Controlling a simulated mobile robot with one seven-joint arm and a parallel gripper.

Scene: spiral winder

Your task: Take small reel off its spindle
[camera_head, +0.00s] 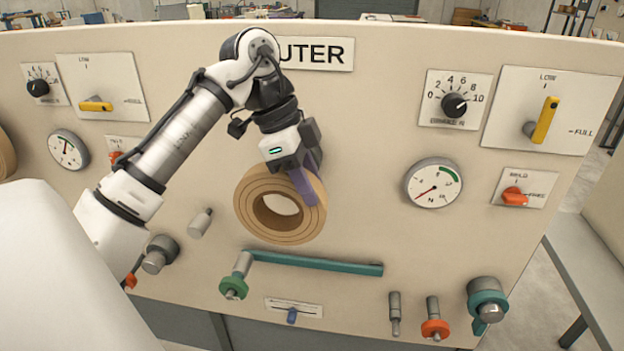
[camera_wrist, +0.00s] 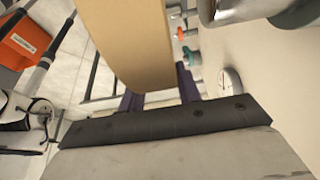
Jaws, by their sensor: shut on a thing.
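The small reel (camera_head: 257,225) is a tan ring with a round centre hole, in front of the beige machine panel, mid-frame in the head view. My gripper (camera_head: 306,184), with purple fingers, is shut on the upper right part of its ring. In the wrist view the reel (camera_wrist: 125,40) fills the upper middle as a tan band, and its lower end lies between my fingers (camera_wrist: 160,97). Only a pale surface shows through the hole. I cannot tell whether a spindle is inside it, and the reel's back is hidden.
A teal bar (camera_head: 315,263) and a green-collared peg (camera_head: 234,285) lie below the reel. A bare grey peg (camera_head: 200,222) sticks out to the left. A gauge (camera_head: 433,183) and an orange switch (camera_head: 514,196) are to the right. Another tan reel (camera_head: 6,155) shows at the left edge.

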